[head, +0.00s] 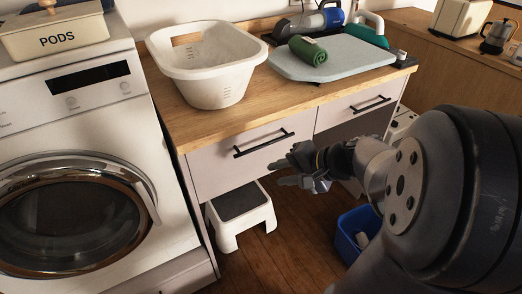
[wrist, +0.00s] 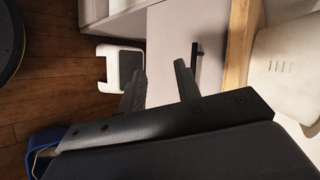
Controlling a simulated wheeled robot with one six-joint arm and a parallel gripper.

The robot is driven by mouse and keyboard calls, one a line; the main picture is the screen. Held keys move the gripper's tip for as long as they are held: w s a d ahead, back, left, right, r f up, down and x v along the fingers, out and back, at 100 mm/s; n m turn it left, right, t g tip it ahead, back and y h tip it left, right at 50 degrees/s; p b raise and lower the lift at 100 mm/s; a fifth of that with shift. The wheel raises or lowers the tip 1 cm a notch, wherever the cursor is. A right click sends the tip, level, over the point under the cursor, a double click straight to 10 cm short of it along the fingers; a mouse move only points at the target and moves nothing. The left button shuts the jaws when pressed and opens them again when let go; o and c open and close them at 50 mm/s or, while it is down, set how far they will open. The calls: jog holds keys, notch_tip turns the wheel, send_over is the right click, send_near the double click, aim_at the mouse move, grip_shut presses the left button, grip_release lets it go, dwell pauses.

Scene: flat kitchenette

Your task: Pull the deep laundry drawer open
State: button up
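The wide pale drawer front (head: 225,170) under the counter's left part is shut, with a black bar handle (head: 264,143). No label tells me whether it is the laundry drawer. A second drawer front (head: 340,113) to its right is also shut and has its own bar handle (head: 370,104). My gripper (head: 279,173) is in front of the left drawer, below and right of its handle's middle. In the wrist view my gripper (wrist: 160,66) has its fingers spread and empty, facing the drawer front (wrist: 168,40). The handle (wrist: 195,62) lies just right of the right finger, outside the gap.
A white step stool (head: 240,215) stands beneath the drawer. A blue bin (head: 352,238) is on the floor near my arm. A washing machine (head: 85,170) stands left. The counter (head: 215,130) holds a laundry basket (head: 208,85) and ironing pad (head: 340,65). Floor between stool and bin is clear.

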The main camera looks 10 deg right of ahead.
aim_at(267, 143)
jog(key=w+d+f+m+t+y+b, duration=0.25)
jog(key=w+d+t+b, duration=0.25)
jog(key=w+d+b, duration=0.25)
jog(key=x, duration=0.3)
jog(key=b+x, duration=0.1)
jog(key=x, duration=0.3)
jog(key=b+x, duration=0.1)
jog(key=x, duration=0.3)
jog(key=shift+s+a+r, duration=0.15)
jog(key=shift+a+r, duration=0.2)
jog(key=shift+a, duration=0.05)
jog(key=shift+c, duration=0.3)
grip_shut()
